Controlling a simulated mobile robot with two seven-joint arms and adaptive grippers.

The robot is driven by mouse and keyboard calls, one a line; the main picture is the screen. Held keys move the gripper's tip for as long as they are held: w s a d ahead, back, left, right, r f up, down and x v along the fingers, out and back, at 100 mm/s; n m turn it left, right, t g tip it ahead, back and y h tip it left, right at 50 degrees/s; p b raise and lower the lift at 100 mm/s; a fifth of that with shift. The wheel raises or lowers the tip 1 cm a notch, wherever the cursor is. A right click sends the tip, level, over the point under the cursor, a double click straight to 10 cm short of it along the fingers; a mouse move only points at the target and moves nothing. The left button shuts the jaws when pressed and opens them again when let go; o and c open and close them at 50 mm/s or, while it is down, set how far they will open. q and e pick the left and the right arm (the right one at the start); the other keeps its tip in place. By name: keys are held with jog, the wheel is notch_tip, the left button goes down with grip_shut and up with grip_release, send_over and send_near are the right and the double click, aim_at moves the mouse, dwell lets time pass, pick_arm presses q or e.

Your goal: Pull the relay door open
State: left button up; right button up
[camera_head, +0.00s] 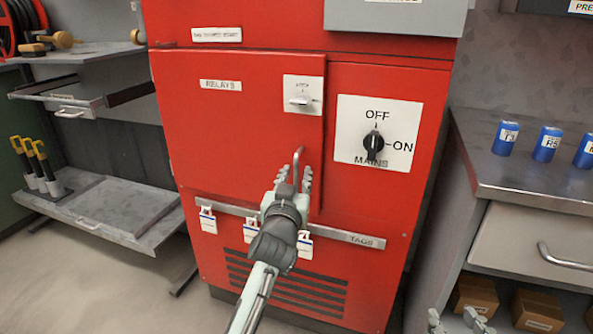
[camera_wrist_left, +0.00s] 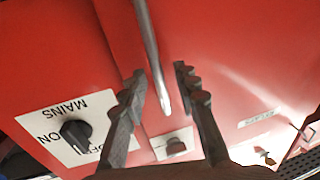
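The relay door (camera_head: 240,130) is a red panel labelled RELAYS on the red cabinet, and it looks closed. Its metal bar handle (camera_head: 297,160) is near the door's right edge. My left gripper (camera_head: 296,176) is at the handle with its fingers apart, one on each side of the bar. In the left wrist view the handle (camera_wrist_left: 152,50) runs between the two open fingers (camera_wrist_left: 160,95), with gaps visible on both sides. My right gripper (camera_head: 456,320) shows only its fingertips at the bottom edge, spread apart and empty.
A small latch plate (camera_head: 302,95) sits above the handle. The MAINS switch (camera_head: 374,145) is right of the door. A rail with tags (camera_head: 350,236) crosses below. A counter (camera_head: 520,170) with blue cylinders stands right; shelves (camera_head: 105,210) stand left.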

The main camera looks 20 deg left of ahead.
pick_arm(q)
jog(key=shift+w, duration=0.25)
grip_shut()
dwell(0.4)
